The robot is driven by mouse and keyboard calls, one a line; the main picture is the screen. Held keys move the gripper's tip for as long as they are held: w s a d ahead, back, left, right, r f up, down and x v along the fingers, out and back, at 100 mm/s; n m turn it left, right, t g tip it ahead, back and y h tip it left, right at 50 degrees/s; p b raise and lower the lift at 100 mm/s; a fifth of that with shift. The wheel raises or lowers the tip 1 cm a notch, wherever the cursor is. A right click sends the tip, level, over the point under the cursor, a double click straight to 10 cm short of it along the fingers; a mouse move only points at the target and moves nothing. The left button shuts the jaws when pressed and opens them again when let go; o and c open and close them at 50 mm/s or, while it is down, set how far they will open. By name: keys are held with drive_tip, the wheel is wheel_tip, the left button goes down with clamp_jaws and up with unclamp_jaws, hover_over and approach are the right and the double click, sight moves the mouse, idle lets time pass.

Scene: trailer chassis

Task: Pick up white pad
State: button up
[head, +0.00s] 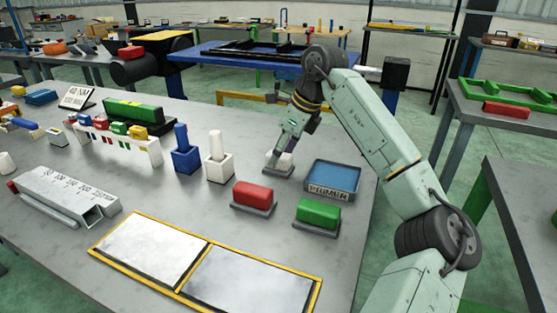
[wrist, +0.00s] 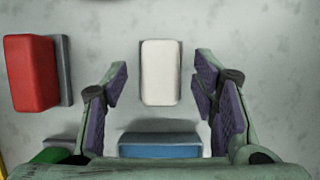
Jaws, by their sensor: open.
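The white pad (wrist: 160,72) is a pale rounded block, seen from above in the wrist view on the grey table. In the head view, its grey base (head: 278,171) shows below my gripper, and the fingers partly hide the pad. My gripper (wrist: 160,78) is open and empty. Its two purple-lined fingers appear on the left and right sides of the pad with a gap on each side. I cannot tell how far the fingertips are above the table.
A red block (head: 253,194) and a green block (head: 318,213) stand on grey bases nearby. A blue PRIMER tray (head: 332,191) lies close on the right. White and blue holders with upright handles (head: 217,158) stand to the left. Framed panels (head: 150,250) lie at the front.

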drive_tip(key=shift+x, duration=0.85)
drive_tip(key=shift+c, duration=0.2)
drive_tip(key=c, duration=1.2)
